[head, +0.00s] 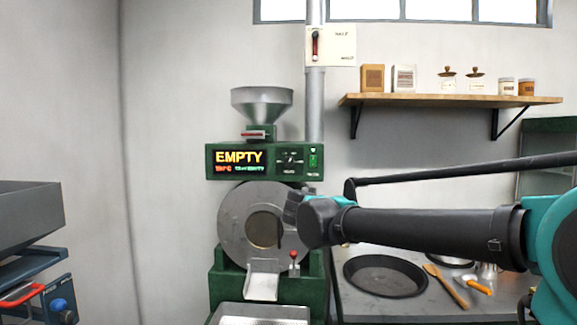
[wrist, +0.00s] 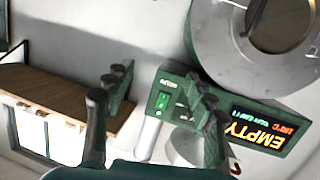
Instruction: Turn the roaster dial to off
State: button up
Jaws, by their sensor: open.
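The roaster dial (head: 290,159) is a small dark knob on the roaster's green control panel (head: 210,162), between the display and a green switch (head: 313,160). My gripper (head: 292,205) is below the panel in the head view, in front of the drum's right side. In the wrist view, which is turned nearly upside down, my gripper (wrist: 159,83) is open, its two dark fingers wide apart with nothing held. The right finger overlaps the panel and hides most of the dial area; I cannot tell whether it touches. The dial's setting is too small to read.
The display (head: 240,162) reads EMPTY, with a red temperature line. A hopper (head: 262,100) sits above and the round drum (head: 232,215) below. A red-knobbed lever (head: 293,257) stands under my gripper. A wooden shelf (head: 450,100) and a dark pan (head: 385,276) are on the right.

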aim_at(289, 163)
jog(key=a+r+n+t+y, duration=0.1)
jog(key=a+r+t+y, duration=0.2)
jog(key=a+r, duration=0.75)
jog(key=w, duration=1.7)
jog(key=shift+w+f, duration=0.1)
jog(key=shift+w, duration=0.25)
jog(key=c, duration=1.2)
